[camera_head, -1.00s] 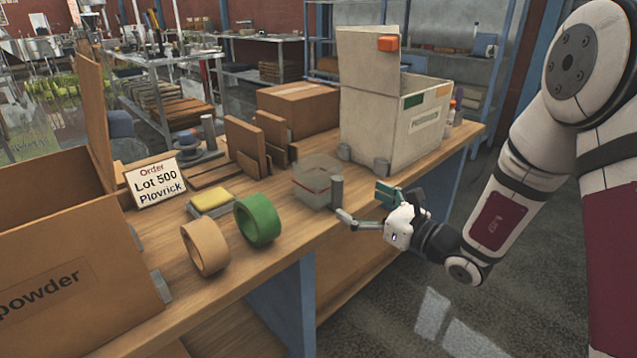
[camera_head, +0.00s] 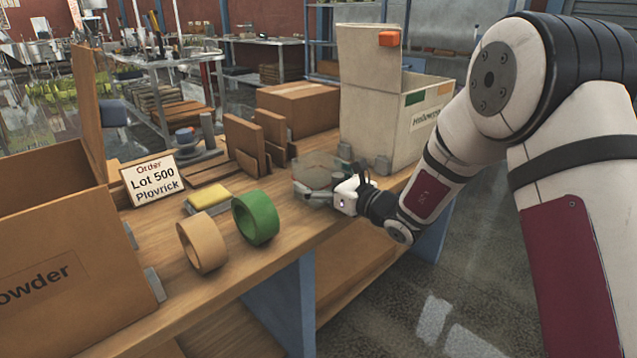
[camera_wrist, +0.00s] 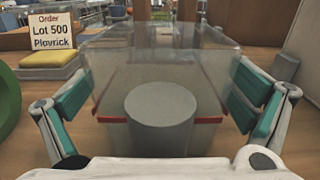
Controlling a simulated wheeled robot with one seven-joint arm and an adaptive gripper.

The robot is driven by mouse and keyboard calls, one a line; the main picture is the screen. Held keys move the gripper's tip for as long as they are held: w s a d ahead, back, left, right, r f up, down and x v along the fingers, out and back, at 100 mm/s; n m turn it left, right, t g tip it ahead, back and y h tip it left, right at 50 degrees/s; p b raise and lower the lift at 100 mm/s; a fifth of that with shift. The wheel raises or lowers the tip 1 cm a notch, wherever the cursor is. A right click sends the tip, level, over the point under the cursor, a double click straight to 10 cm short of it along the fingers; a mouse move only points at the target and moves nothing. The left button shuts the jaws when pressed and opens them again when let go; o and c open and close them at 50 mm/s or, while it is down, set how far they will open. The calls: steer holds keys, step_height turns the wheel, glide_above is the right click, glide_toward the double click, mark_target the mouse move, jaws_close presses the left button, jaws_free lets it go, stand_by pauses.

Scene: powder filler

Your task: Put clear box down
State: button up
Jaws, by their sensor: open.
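The clear box (camera_head: 312,167) stands on the wooden workbench near its front edge, to the right of the green tape roll. It is see-through with a red line low on its side, as the wrist view (camera_wrist: 150,65) shows. My gripper (camera_head: 331,178) is at its near side. In the wrist view the teal-padded fingers of my gripper (camera_wrist: 160,112) are spread apart, left and right of the box, with a visible gap on each side. A grey cylinder (camera_wrist: 160,118) shows between the fingers; I cannot tell whether it is inside or before the box.
A green tape roll (camera_head: 256,217) and a tan one (camera_head: 202,245) stand left of the box. A pale bin (camera_head: 400,122) stands right, a large carton (camera_head: 60,240) left.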

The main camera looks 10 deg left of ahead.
steer(key=shift+w+a, duration=0.1)
steer(key=shift+a, duration=0.05)
steer(key=c, duration=1.4)
steer(key=shift+r, duration=0.1)
